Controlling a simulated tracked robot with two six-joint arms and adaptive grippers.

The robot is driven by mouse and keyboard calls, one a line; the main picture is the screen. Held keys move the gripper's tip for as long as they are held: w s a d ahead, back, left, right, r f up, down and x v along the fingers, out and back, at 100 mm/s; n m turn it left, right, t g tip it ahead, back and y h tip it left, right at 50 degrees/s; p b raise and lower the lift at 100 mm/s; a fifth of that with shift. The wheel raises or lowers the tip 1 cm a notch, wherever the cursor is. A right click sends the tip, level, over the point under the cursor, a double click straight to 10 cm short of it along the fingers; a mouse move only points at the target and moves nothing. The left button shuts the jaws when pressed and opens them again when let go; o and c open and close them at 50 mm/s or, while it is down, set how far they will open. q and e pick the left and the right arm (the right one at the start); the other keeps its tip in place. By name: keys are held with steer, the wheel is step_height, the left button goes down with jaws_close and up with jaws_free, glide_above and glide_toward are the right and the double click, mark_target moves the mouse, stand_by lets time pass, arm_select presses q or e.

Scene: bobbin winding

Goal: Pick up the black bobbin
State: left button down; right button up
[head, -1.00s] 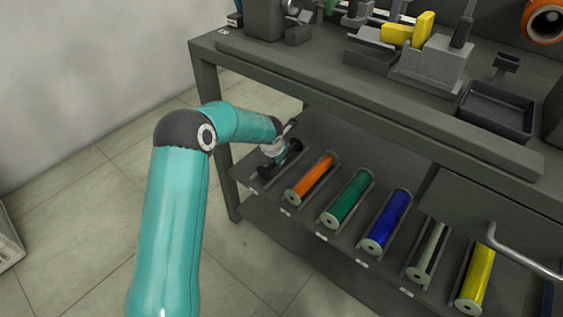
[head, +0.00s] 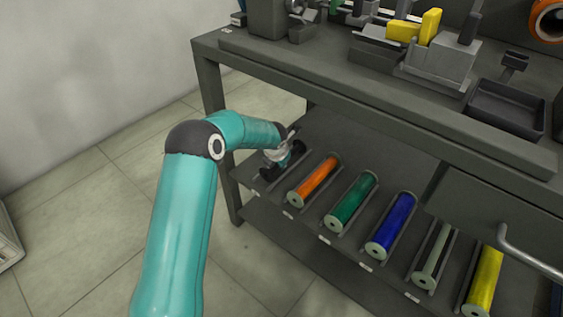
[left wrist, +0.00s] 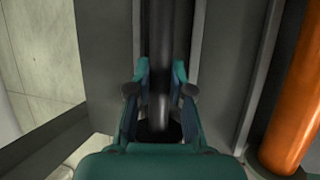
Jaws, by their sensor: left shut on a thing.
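The black bobbin (head: 269,173) lies at the left end of the row on the shelf under the bench. It also runs up the middle of the left wrist view (left wrist: 160,65). My left gripper (head: 287,157) reaches down over the bobbin. In the left wrist view its two teal fingers (left wrist: 162,90) stand one on each side of the bobbin's dark shaft, shut on it. The arm and hand hide part of the bobbin in the head view. I cannot tell whether the bobbin is clear of its holder. My right gripper is not in view.
To the right on the shelf lie an orange bobbin (head: 313,180), a green one (head: 352,202), a blue one (head: 391,226), a grey-green one (head: 433,257) and a yellow one (head: 484,282). The bench top (head: 340,85) overhangs the shelf. A drawer handle (head: 525,255) juts out at right.

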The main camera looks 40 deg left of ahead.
arm_select(q)
steer(key=shift+r, duration=0.1)
step_height(320, 180, up, 3)
steer(key=p, duration=0.4)
steer(key=shift+r, duration=0.2)
steer(key=shift+s+r, duration=0.2)
steer(key=shift+s, duration=0.05)
steer(key=s+a+b, duration=0.1)
steer(key=s+b, duration=0.1)
steer(key=s, duration=1.5)
steer(key=shift+s+a+f, duration=0.2)
steer(key=shift+f, duration=0.05)
